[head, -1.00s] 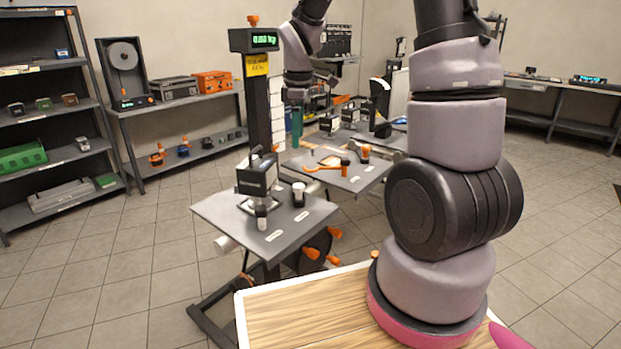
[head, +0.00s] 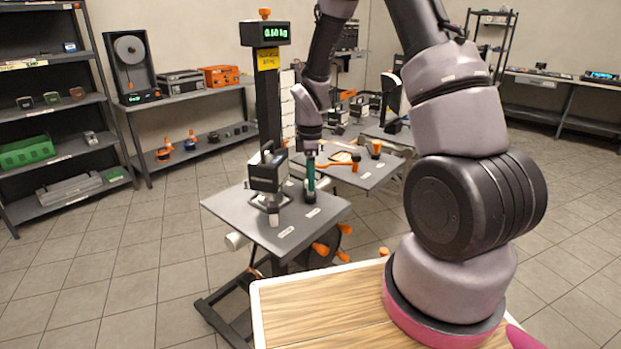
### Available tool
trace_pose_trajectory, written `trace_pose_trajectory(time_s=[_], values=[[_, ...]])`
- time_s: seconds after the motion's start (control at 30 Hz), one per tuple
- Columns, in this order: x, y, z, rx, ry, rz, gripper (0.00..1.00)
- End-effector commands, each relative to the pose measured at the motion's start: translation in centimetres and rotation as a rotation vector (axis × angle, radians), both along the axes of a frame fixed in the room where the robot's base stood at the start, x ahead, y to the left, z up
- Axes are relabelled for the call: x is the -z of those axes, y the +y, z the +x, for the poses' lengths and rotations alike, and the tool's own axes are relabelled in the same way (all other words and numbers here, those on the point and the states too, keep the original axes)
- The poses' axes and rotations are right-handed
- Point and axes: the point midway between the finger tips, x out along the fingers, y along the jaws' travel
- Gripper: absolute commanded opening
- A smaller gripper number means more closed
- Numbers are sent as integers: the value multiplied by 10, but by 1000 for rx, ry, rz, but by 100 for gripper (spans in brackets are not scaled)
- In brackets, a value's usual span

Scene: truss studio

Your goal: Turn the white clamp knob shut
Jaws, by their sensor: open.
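A grey plate (head: 235,212) on a stand carries a dark block-shaped device (head: 265,172). A small white-and-dark knob or post (head: 273,212) stands at its front. A second post (head: 310,197), which showed a white top earlier, stands to the device's right. My gripper (head: 310,186) points straight down over this second post, with teal fingers at or around its top. The fingers hide most of the white part, so contact cannot be told. My gripper is open. Which post is the clamp knob is not certain from this view.
A column with a green digital display (head: 276,32) rises behind the plate. A second grey table (head: 370,175) with orange-handled items stands close behind, right of my gripper. Orange knobs (head: 322,249) hang under the plate. A wooden top (head: 325,310) lies in front. Tiled floor is open at left.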

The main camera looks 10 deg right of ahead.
Motion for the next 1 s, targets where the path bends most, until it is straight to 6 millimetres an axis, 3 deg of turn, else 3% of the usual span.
trace_pose_trajectory(time_s=[0.33, 0.37, 0.53, 0.57, 1.0], values=[[5, 0, 0, 2, 0, 0, 76], [5, 0, 0, 1, 0, 0, 68], [5, 0, 0, 1, 0, 0, 3], [5, 0, 0, 1, 0, 0, 0], [5, 0, 0, 2, 0, 0, 0]])
